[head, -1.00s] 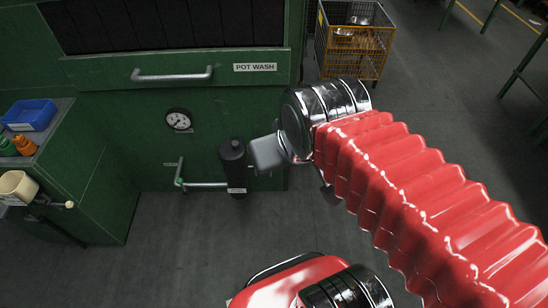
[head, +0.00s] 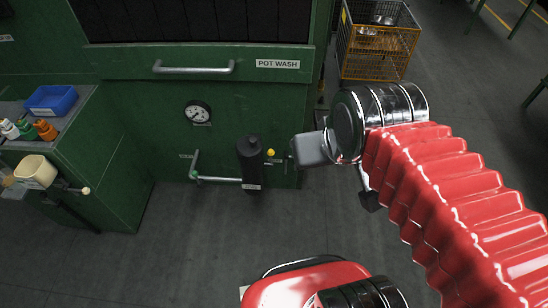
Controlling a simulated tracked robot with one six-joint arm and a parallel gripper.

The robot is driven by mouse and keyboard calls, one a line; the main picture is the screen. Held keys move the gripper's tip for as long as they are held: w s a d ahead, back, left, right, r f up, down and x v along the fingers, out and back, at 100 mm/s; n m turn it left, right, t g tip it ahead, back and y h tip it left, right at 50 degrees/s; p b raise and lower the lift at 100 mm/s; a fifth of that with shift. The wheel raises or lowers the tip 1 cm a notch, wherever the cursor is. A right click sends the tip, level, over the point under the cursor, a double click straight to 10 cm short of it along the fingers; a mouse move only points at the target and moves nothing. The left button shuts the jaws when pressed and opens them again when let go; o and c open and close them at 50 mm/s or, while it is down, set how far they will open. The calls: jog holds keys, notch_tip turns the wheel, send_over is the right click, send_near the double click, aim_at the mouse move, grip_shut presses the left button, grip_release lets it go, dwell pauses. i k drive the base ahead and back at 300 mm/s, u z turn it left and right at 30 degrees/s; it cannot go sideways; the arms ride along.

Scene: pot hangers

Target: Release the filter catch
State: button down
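A black cylindrical canister (head: 250,165), which looks like the filter housing, stands upright low on the front of the green pot wash machine (head: 130,120). A small label is at its base. A small yellow knob (head: 271,153) sits just right of the canister's top; I cannot tell for certain that it is the catch. My gripper (head: 338,176) is to the right of the knob and apart from it in the picture. A grey block and a darker tip show at its end. The view does not show clearly whether it is open or shut.
A horizontal pipe with a green end (head: 215,179) runs left of the canister. A gauge (head: 198,112) and a long handle (head: 193,69) are above. A side bench (head: 70,150) holds a blue tray (head: 51,100) and bottles. A yellow wire cage (head: 378,45) stands behind right.

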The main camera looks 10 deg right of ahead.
aim_at(271, 152)
jog(key=u, duration=0.05)
jog(key=i, duration=1)
jog(key=k, duration=0.5)
jog(key=u, duration=0.9)
jog(key=i, duration=0.65)
jog(key=z, duration=0.05)
